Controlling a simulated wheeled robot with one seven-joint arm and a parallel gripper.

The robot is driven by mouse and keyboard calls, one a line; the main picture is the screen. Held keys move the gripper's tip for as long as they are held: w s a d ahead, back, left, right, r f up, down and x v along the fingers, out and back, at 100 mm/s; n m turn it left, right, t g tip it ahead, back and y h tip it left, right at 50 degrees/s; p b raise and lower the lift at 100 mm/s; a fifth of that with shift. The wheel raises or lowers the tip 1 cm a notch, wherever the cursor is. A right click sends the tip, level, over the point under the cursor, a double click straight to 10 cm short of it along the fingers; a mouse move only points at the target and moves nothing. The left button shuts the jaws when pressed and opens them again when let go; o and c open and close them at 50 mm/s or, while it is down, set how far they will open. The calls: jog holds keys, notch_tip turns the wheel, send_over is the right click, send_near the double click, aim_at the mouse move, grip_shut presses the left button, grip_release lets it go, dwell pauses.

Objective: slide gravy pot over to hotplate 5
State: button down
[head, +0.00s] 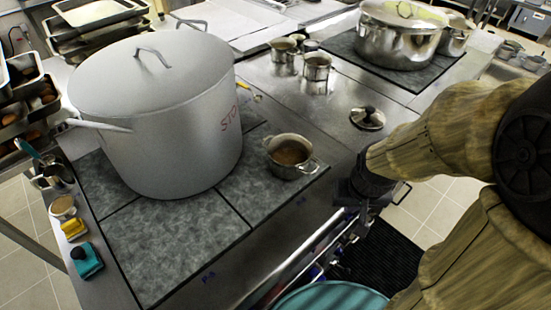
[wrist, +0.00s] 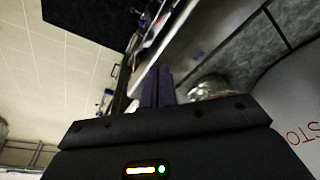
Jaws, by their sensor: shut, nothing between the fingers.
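The gravy pot (head: 290,158) is a small metal pot with two handles and brown contents. It stands upright on the front right grey hotplate (head: 232,188), right of the big stockpot. The hotplate with a blue mark that looks like P5 (head: 165,252) is at the front left; its front part is bare. My gripper (head: 350,192) is by the counter's front edge, right of and apart from the pot. In the wrist view my gripper (wrist: 158,86) has its fingers together and empty. The gravy pot (wrist: 208,88) shows there, partly hidden behind the gripper body.
The large lidded stockpot (head: 160,120) stands behind and left of the gravy pot, across the hotplates. A loose lid (head: 367,118), small metal pots (head: 316,68) and another large pot (head: 400,40) stand farther back. A teal item (head: 86,260) lies at left.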

jog(key=shift+s, duration=0.1)
jog(key=m+g+p, duration=0.2)
jog(key=m+g, duration=0.1)
jog(key=m, duration=0.6)
send_over(288, 156)
jog(key=s, duration=0.4)
notch_tip(288, 156, down, 4)
jog(key=shift+s+a+r, duration=0.1)
jog(key=shift+s, duration=0.05)
notch_tip(288, 156, down, 10)
jog(key=shift+p, duration=1.25)
jog(key=s+a+p, duration=0.1)
jog(key=s+a, duration=0.1)
jog(key=shift+s+a+r, duration=0.1)
jog(key=shift+s+a, duration=0.15)
jog(key=shift+s, duration=0.05)
jog(key=shift+s+a, duration=0.15)
